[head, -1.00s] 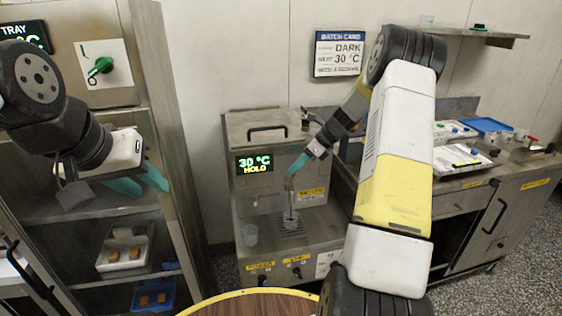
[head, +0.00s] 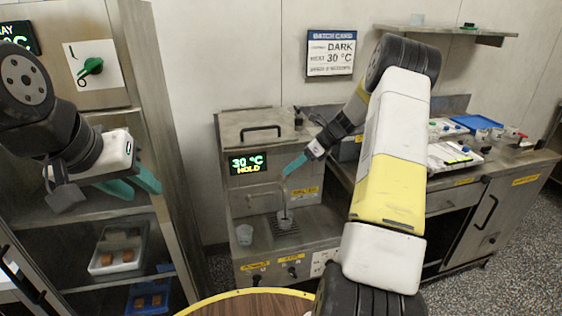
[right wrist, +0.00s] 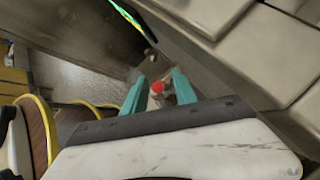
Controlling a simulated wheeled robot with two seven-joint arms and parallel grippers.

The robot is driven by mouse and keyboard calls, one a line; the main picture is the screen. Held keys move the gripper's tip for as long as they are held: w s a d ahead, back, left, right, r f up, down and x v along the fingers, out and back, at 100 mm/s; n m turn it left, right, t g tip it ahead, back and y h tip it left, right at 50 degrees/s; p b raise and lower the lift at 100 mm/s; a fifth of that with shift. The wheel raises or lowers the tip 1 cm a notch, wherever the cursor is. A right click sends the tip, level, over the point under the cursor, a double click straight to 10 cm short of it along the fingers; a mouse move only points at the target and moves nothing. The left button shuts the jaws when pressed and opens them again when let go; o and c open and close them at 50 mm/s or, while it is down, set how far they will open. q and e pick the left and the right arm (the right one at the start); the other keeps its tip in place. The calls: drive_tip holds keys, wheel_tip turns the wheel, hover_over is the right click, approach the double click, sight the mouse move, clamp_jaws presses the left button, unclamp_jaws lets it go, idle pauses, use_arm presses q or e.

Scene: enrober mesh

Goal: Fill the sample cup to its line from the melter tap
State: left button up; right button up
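The melter (head: 262,205) has a display reading 30 °C HOLD. A small clear cup (head: 286,222) stands on its drip grille, and a thin dark vertical line runs above it; I cannot tell whether this is spout or stream. The fill line and level are too small to see. A second clear cup (head: 244,234) stands to the left. My right gripper (head: 289,168) is at the melter front, above the grille cup. In the right wrist view its teal fingers are apart, with a red knob (right wrist: 157,87) between or just beyond them. My left gripper (head: 135,187) is open and empty by the rack.
The rack (head: 165,120) on the left holds a white tray (head: 100,262) and a blue tray (head: 135,302). A batch card (head: 331,52) reads DARK, 30 °C. A round wooden table edge (head: 240,295) is in front. A counter (head: 520,160) with trays stands at right.

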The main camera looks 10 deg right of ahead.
drive_tip(key=v, duration=0.7)
drive_tip(key=shift+d, duration=0.25)
drive_tip(key=shift+r, duration=0.1)
idle(7.0)
